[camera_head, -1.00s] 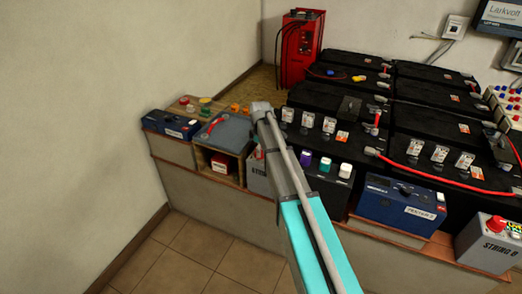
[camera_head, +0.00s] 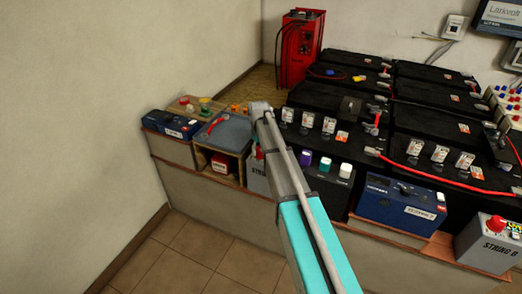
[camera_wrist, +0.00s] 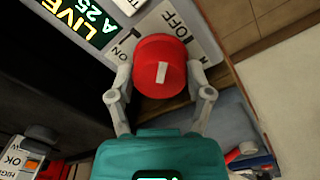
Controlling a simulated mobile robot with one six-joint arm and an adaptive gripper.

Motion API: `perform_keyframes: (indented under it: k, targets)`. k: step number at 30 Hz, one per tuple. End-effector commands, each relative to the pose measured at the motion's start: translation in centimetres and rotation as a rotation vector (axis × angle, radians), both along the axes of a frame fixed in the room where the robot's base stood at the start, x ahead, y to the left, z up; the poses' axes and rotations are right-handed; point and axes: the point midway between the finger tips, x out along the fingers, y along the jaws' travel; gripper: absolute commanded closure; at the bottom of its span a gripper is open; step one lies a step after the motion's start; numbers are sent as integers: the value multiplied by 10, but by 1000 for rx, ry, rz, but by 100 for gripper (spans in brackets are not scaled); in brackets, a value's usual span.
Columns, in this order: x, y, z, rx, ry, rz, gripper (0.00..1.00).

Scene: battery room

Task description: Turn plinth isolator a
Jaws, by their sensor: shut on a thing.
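The red round knob (camera_wrist: 160,68) of the isolator shows in the wrist view, with a short white mark standing nearly upright on its face. It sits on a grey box (camera_wrist: 205,48) with ON lettering to the knob's left and OFF lettering above it. My gripper (camera_wrist: 160,88) is closed around the knob, one finger on each side. In the head view my arm covers most of the grey box (camera_head: 258,181); only a sliver of the red knob (camera_head: 259,154) shows, and my fingers are hidden.
A wooden cubby (camera_head: 238,170) with a red item inside stands left of the grey box. Black batteries (camera_head: 330,108) fill the bench to the right. A second grey box (camera_head: 484,247) marked STRING B has a red knob. The tiled floor (camera_head: 195,255) is clear.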

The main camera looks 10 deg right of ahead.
Motion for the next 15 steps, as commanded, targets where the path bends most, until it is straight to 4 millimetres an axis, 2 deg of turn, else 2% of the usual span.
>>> perform_keyframes:
  k: [15]
  targets:
    - [-3,1,0,1,7,-482,82]
